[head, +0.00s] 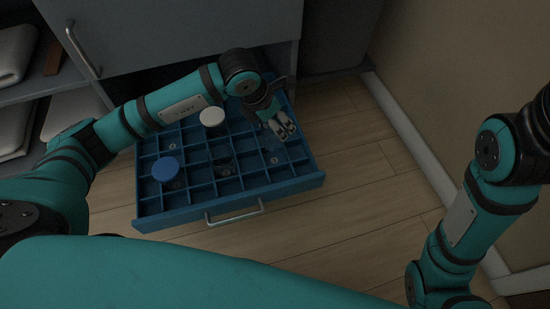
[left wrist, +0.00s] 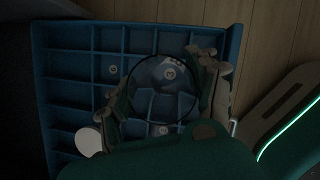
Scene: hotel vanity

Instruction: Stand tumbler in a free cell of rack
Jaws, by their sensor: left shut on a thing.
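The rack is a blue open drawer insert (head: 168,215) split into many square cells; its blue rim also shows in the left wrist view (left wrist: 240,45). The tumbler (left wrist: 134,76) is clear, and its round dark rim shows between my fingers in the left wrist view. My left gripper (head: 284,129) is shut on it over the right part of the rack; its fingers flank the rim in the left wrist view (left wrist: 165,92). In the head view the tumbler is only a faint shape (head: 272,144). I cannot tell whether its base touches a cell floor. My right gripper is out of view.
A blue-topped round item (head: 165,169), a white-topped one (head: 212,116) and a dark one (head: 223,164) occupy cells left of my gripper. Several other cells look empty, some with small round marks. The drawer handle (head: 235,214) juts out in front; wooden floor lies right.

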